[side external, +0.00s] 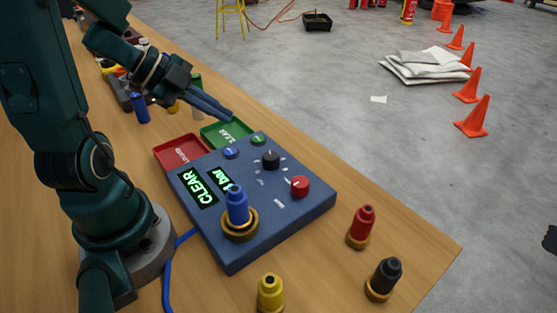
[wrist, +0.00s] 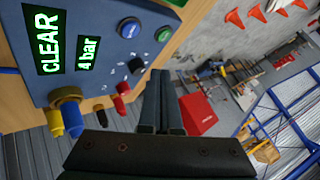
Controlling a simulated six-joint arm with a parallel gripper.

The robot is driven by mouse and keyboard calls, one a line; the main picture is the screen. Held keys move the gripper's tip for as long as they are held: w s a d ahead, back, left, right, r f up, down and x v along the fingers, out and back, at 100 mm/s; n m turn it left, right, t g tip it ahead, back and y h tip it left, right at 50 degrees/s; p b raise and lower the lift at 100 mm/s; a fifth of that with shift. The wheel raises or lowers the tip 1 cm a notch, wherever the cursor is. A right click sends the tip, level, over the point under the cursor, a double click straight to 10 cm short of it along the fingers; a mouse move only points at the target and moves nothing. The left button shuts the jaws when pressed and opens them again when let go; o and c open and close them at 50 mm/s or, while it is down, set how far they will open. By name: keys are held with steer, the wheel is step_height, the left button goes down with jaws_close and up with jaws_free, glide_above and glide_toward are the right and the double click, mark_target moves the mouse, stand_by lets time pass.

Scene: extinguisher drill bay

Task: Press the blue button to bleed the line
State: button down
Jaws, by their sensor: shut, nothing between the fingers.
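The blue button (side external: 231,153) is a low round cap near the far edge of the blue control box (side external: 290,215), beside a green button (side external: 259,139). In the wrist view the blue button (wrist: 129,27) is at the top, left of the green button (wrist: 164,34). My gripper (side external: 229,116) is shut and empty, held in the air beyond the blue button and apart from it. Its two fingers (wrist: 160,85) lie together in the wrist view. The box's displays (wrist: 45,42) read "CLEAR" and "4 bar".
A black knob (side external: 271,159) and a red knob (side external: 300,186) stand on the box. A blue fitting (side external: 237,205) rises from its brass ring. Red (side external: 362,225), black (side external: 384,278) and yellow (side external: 271,292) fittings stand nearby. Red (side external: 180,151) and green (side external: 222,133) trays lie behind.

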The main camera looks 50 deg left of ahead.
mark_target(224, 151)
steer(key=shift+f, duration=2.8)
steer(key=shift+f, duration=0.1)
steer(key=shift+f, duration=0.3)
steer(key=shift+f, duration=0.45)
stand_by(0.4)
steer(key=shift+r, duration=0.9)
steer(key=shift+r, duration=2.5)
steer(key=shift+d, duration=0.1)
